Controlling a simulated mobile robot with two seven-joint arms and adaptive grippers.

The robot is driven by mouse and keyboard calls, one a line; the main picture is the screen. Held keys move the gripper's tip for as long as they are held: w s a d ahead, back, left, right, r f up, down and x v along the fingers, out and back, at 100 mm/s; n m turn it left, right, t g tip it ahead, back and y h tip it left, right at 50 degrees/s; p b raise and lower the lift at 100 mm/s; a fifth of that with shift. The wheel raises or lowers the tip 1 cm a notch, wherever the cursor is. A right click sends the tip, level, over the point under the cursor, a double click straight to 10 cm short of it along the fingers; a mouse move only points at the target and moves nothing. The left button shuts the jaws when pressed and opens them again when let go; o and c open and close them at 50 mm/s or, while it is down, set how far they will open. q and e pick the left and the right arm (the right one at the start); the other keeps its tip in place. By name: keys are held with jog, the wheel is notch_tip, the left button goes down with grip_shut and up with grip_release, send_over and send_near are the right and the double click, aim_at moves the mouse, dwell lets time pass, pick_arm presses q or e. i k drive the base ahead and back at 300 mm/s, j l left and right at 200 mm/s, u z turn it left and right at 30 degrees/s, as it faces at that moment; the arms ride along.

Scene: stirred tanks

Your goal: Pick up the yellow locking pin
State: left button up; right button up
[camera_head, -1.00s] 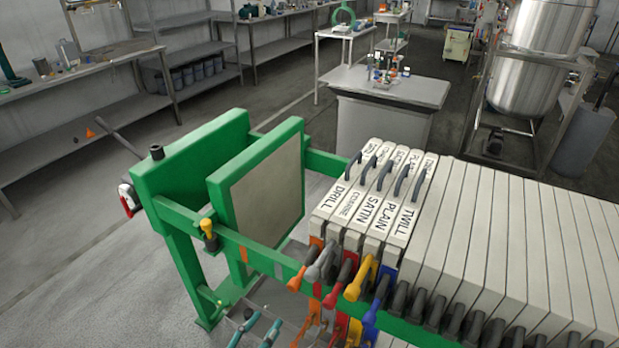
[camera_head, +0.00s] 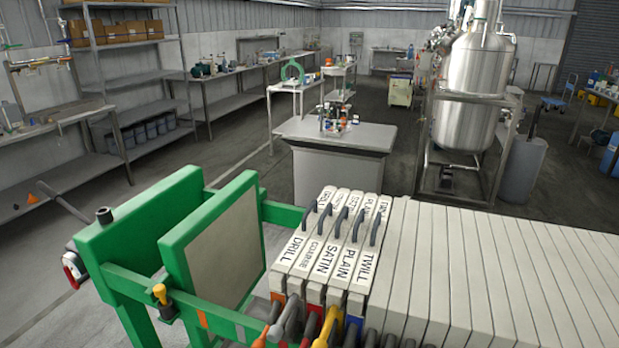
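The yellow locking pin (camera_head: 160,293) stands upright in a dark holder on the near green side rail of the filter press, at the lower left of the head view. Its yellow head shows above the rail, left of the green movable plate (camera_head: 180,245). Neither of my grippers is in view, and nothing touches the pin.
The green press frame (camera_head: 125,285) fills the lower left. Labelled white plates (camera_head: 330,245) with dark handles stand in a row to the right, with coloured levers below. A grey bench (camera_head: 330,150) and a steel tank (camera_head: 470,90) stand behind, with open floor between.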

aim_at(160, 290)
jog(key=j+z, duration=0.15)
jog(key=z, duration=0.5)
jog(key=j+z, duration=0.2)
jog(key=j, duration=0.3)
jog(key=j+z, duration=0.2)
jog(key=j, duration=0.3)
jog(key=j+z, duration=0.2)
jog(key=j, duration=0.25)
jog(key=k+j+z, duration=0.2)
jog(key=j, duration=0.3)
jog(key=j+z, duration=0.2)
jog(key=j, duration=0.25)
jog(key=k+j, duration=0.15)
jog(key=j, duration=0.25)
jog(key=k+j, duration=0.1)
jog(key=j, duration=0.3)
